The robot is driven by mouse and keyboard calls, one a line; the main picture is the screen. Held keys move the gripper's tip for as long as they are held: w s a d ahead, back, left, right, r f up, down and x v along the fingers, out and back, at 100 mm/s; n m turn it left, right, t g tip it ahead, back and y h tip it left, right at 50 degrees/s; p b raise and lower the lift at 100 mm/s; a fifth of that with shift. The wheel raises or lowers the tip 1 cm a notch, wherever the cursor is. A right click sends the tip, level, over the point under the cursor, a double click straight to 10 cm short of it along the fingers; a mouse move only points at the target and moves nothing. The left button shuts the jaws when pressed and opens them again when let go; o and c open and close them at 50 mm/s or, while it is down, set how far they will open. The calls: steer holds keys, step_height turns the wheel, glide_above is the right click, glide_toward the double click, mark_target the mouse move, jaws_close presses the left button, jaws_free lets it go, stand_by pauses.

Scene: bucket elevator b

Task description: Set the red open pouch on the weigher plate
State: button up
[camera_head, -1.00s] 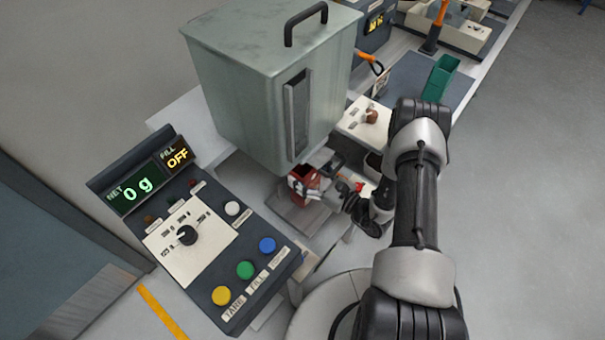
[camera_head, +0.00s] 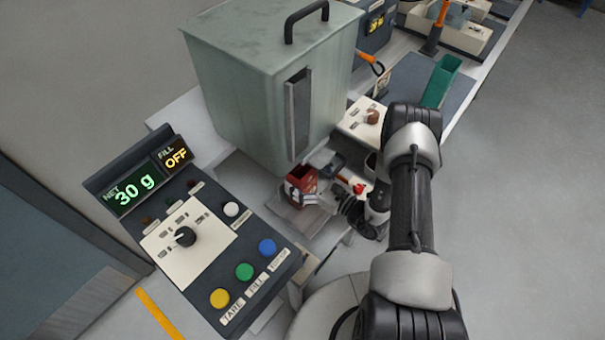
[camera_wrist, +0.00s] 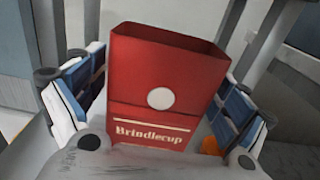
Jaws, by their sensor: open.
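The red open pouch (camera_head: 301,180) stands upright on the grey weigher plate (camera_head: 290,218), below the hopper. In the wrist view the pouch (camera_wrist: 160,70) shows its open top, a white dot and the word "Brindlecup". My gripper (camera_wrist: 165,85) is open, with one blue-and-white finger pad on each side of the pouch. A gap shows at the upper left side; contact lower down is hard to tell. In the head view my wrist is just right of the pouch, and the fingers are small and partly hidden.
The large grey-green hopper (camera_head: 250,90) rises close behind the pouch. A green scoop-like container (camera_head: 441,80) lies farther back. Open floor is at right.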

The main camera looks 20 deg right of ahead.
steer(key=shift+r, duration=0.15)
steer(key=shift+s+d, duration=0.25)
steer(key=shift+s, duration=0.05)
steer(key=p+v, duration=0.3)
steer(key=v, duration=0.8)
steer(key=shift+s, duration=0.15)
